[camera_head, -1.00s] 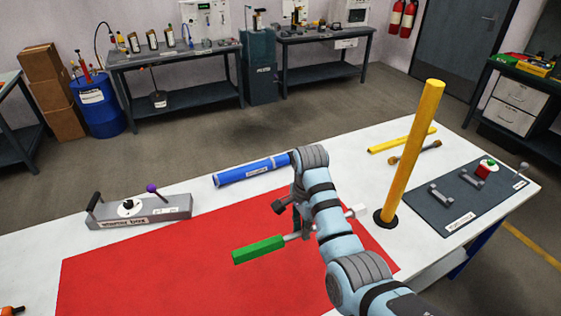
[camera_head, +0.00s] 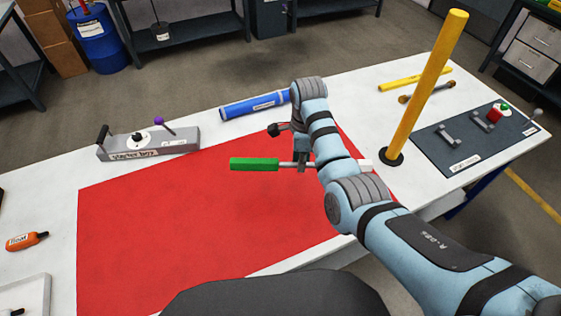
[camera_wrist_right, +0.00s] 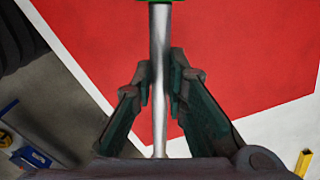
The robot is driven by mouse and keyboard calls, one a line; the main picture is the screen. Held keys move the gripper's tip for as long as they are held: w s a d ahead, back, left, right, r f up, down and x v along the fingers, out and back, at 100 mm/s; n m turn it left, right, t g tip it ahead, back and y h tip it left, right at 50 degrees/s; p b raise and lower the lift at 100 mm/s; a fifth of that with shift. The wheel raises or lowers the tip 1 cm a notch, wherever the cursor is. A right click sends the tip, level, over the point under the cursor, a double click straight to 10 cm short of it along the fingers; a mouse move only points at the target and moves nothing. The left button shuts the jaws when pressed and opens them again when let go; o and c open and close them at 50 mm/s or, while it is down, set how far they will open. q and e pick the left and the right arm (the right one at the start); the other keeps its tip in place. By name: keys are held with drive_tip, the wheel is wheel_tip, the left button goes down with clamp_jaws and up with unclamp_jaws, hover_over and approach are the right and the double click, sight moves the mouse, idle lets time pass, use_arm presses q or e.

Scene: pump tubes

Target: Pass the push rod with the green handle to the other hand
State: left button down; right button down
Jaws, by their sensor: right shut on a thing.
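The push rod shows its green handle (camera_head: 254,164) pointing left in the head view, with its metal shaft running right to a pale end beyond my forearm. My right gripper (camera_head: 302,166) is shut on the metal shaft, over the right part of the red mat (camera_head: 190,215). In the right wrist view, the shaft (camera_wrist_right: 160,70) runs between both fingers (camera_wrist_right: 160,95), with a sliver of green handle at the top edge. Part of the shaft is hidden behind my right arm in the head view. My left gripper is not in view.
A yellow upright post (camera_head: 425,90) stands right of my arm. A blue tube (camera_head: 254,105) and a grey box with levers (camera_head: 150,143) lie behind the mat. An orange bottle (camera_head: 27,240) is at left. A dark panel (camera_head: 470,140) is at right. The mat's middle is clear.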

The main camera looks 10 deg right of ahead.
drive_tip(key=shift+d, duration=0.55)
drive_tip(key=shift+a, duration=0.15)
